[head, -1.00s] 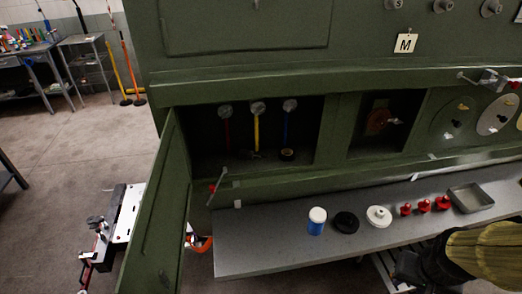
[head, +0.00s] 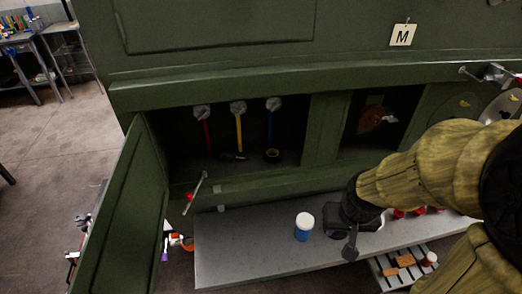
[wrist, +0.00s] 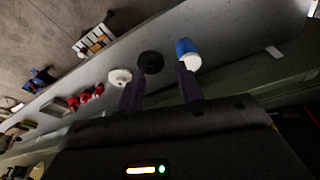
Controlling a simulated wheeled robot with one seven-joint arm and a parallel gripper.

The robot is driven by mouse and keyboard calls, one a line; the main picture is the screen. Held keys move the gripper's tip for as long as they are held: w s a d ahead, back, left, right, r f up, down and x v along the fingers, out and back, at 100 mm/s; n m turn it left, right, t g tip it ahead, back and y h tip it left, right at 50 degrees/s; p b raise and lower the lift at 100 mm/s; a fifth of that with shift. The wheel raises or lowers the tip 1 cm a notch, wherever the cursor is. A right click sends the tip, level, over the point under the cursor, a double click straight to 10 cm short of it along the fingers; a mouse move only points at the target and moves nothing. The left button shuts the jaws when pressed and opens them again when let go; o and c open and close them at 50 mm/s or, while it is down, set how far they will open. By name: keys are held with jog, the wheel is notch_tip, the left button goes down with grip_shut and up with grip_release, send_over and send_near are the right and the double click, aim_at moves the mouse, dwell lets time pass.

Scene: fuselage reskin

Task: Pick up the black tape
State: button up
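The black tape (wrist: 150,62), a dark round roll, lies flat on the grey shelf (head: 235,245) between a white disc (wrist: 119,77) and a blue jar with a white lid (wrist: 188,53). My gripper (wrist: 160,73) is open and empty. In the wrist view the tape shows beyond and between the two fingertips, nearer the left finger; whether they touch it cannot be told. In the head view my gripper (head: 341,232) is just right of the jar (head: 304,227) and hides the tape's spot.
Red knobs (wrist: 86,95) and a metal tray (wrist: 54,107) sit farther along the shelf. A green door (head: 115,215) stands open at the left. Gauges (head: 238,108) with coloured tubes and a dark roll (head: 272,155) are in the recess above. A rack (head: 403,264) stands below the shelf.

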jog(key=shift+d, duration=0.2)
jog(key=o, duration=0.3)
jog(key=shift+s, duration=0.15)
jog(key=o, duration=0.4)
jog(key=shift+a, duration=0.3)
jog(key=shift+c, duration=0.2)
jog(key=o, duration=0.3)
jog(key=w+a+t, duration=0.1)
jog(key=w+a, duration=0.2)
jog(key=w+a+t+y, duration=0.1)
jog(key=w+a, duration=0.2)
jog(key=a, duration=0.1)
jog(key=w+a+t+b, duration=0.1)
jog(key=w+a+t, duration=0.1)
jog(key=w+a, duration=0.1)
jog(key=shift+a+y, duration=0.15)
jog(key=shift+y, duration=0.15)
jog(key=a+m+t+h, duration=0.1)
jog(key=a+t+h, duration=0.1)
jog(key=a, duration=0.2)
jog(key=w+a+r+m+t+h+b, duration=0.1)
jog(key=a+t+h, duration=0.1)
jog(key=a, duration=0.2)
jog(key=a+r+m+t+h, duration=0.1)
jog(key=a+t+h, duration=0.1)
jog(key=a+t, duration=0.1)
jog(key=shift+w+a+r+m+b, duration=0.15)
jog(key=shift+w+a+m+b, duration=0.2)
jog(key=shift+a, duration=0.35)
